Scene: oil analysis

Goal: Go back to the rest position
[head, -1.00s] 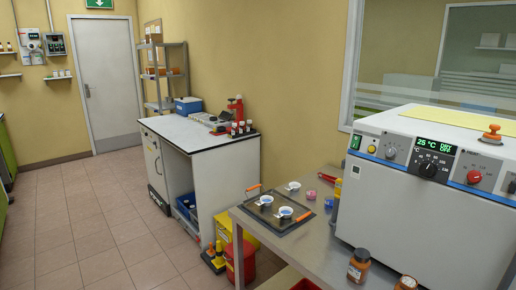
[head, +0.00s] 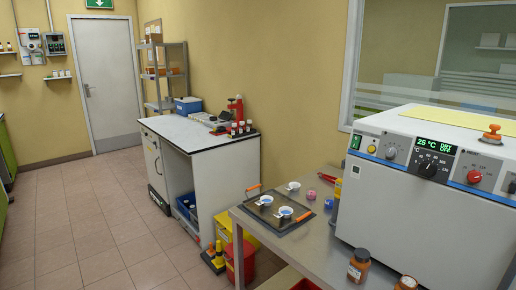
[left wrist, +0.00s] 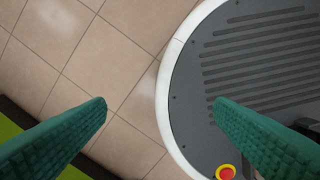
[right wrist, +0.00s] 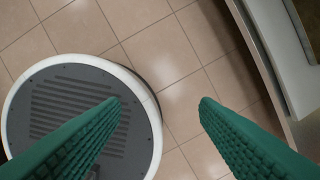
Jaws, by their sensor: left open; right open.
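My left gripper (left wrist: 160,104) is open in the left wrist view. Its two green ridged fingers are wide apart, with only tiled floor and part of my own round base below. My right gripper (right wrist: 160,101) is open in the right wrist view, also with floor and my base below and nothing between its fingers. Neither gripper shows in the head view.
A steel table holds a tray (head: 262,223) with small white cups, brown jars (head: 359,266) and a white oven (head: 430,200). A white workbench (head: 195,140) stands further back. Floor (head: 80,220) at the left is clear. A cabinet edge (right wrist: 270,60) runs near my right gripper.

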